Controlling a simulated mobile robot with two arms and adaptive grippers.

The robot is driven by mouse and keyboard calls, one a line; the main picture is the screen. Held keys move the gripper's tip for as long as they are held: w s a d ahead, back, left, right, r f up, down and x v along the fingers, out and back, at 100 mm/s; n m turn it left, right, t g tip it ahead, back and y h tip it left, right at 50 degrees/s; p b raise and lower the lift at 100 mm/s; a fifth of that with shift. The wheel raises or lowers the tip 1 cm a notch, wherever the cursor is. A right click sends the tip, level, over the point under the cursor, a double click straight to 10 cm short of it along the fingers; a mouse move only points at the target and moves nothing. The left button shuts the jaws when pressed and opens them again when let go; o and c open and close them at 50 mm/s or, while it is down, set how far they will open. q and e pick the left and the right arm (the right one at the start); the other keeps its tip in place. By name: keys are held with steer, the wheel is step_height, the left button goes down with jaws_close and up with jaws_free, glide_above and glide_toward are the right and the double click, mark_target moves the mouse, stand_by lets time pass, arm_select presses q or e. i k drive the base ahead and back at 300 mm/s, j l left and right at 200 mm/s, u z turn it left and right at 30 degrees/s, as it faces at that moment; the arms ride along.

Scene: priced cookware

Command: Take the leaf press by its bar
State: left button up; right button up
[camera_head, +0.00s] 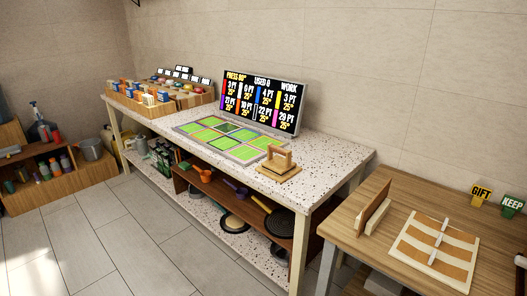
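What looks like the leaf press (279,169) stands upright on the near right part of the speckled white table (330,158). It is a small light-wood piece with a flat base and a raised bar across its top. Nothing is holding it. Neither of my grippers shows in the head view.
A mat of green squares (243,152) lies left of the press, with a price board (261,101) behind. A wooden rack (150,107) of small items stands at the far left end. A wooden table (400,195) at right holds a panelled board (437,250). Floor in front is clear.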

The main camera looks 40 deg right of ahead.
mark_target(277, 165)
steer(key=i+z, duration=0.2)
steer(key=i, duration=0.3)
steer(key=i+z, duration=0.25)
steer(key=i, duration=0.25)
steer(key=i+j+z, duration=0.2)
steer(key=i, duration=0.3)
steer(key=i+j+z, duration=0.2)
steer(key=i, duration=0.25)
